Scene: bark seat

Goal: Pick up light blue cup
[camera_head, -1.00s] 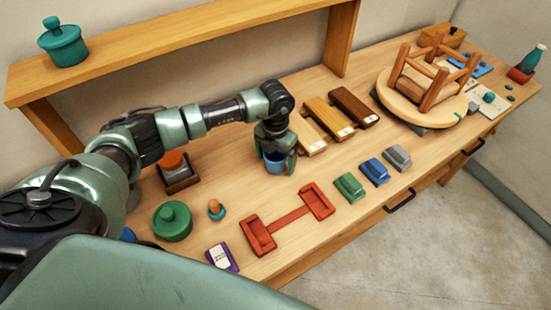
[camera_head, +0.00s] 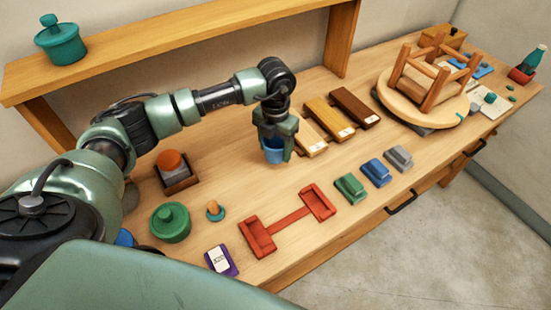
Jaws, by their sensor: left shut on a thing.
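The light blue cup (camera_head: 273,151) is between the fingers of my left gripper (camera_head: 274,147), in the middle of the head view. The gripper points down and is shut on the cup. The cup looks upright and a little above the workbench, though the gap under it is hard to judge. The fingers hide part of the cup's sides and its top. My right gripper is not in view.
Three wooden blocks (camera_head: 328,118) lie just right of the gripper. A red fixture (camera_head: 289,219) and green, blue and grey blocks (camera_head: 376,172) lie in front. An upturned stool (camera_head: 425,90) is at right. A shelf (camera_head: 190,38) runs behind.

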